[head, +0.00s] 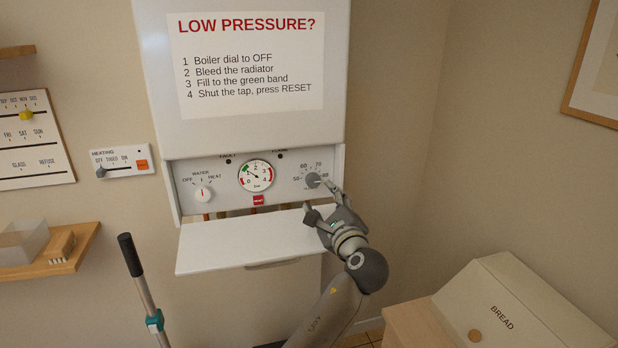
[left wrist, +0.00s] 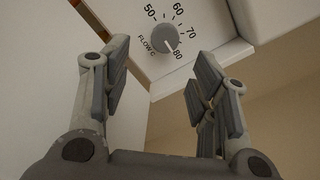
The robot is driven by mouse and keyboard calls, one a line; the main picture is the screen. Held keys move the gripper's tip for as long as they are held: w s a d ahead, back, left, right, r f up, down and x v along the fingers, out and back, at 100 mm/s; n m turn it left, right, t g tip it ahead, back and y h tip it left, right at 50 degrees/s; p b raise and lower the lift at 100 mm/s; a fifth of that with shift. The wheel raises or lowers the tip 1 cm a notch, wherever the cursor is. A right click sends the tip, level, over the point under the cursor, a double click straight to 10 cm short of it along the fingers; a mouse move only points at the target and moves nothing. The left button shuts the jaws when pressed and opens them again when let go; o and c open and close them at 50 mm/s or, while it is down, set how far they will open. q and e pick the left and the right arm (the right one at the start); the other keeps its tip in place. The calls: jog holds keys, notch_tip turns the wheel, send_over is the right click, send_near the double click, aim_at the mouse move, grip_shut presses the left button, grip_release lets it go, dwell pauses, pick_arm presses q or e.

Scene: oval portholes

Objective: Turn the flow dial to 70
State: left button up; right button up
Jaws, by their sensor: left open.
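The grey flow dial (head: 313,180) is on the right of the boiler's control panel, and it also shows in the left wrist view (left wrist: 163,37). Its scale reads 50, 60, 70 and 80. In the left wrist view its white pointer line points close to 80. My left gripper (head: 322,198) is open just in front of and below the dial. In the left wrist view the two fingers (left wrist: 160,72) are spread wide, with the dial beyond them and nothing held between them. My right gripper is not in view.
The boiler's white flap (head: 235,243) hangs open below the panel, close to my left gripper. A mode knob (head: 203,194), a gauge (head: 256,176) and a red reset button (head: 258,200) share the panel. A bread box (head: 515,305) stands lower right.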

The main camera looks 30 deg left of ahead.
aim_at(314, 182)
pick_arm(q)
jog(key=shift+w+a+r, duration=0.2)
jog(key=shift+a+r, duration=0.05)
jog(key=shift+w+a+r+p, duration=0.4)
jog(key=shift+a+r+p, duration=0.1)
jog(key=shift+p, duration=0.2)
jog(key=p+x, duration=0.1)
jog(key=x, duration=0.5)
jog(key=shift+f, duration=0.35)
jog(key=shift+w+a+r+p, duration=0.1)
jog(key=shift+w+a+p, duration=0.25)
jog(key=shift+p, duration=0.05)
jog(key=shift+w+a, duration=0.1)
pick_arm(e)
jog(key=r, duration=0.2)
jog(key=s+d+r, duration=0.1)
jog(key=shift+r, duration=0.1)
pick_arm(q)
jog(key=shift+c, duration=0.4)
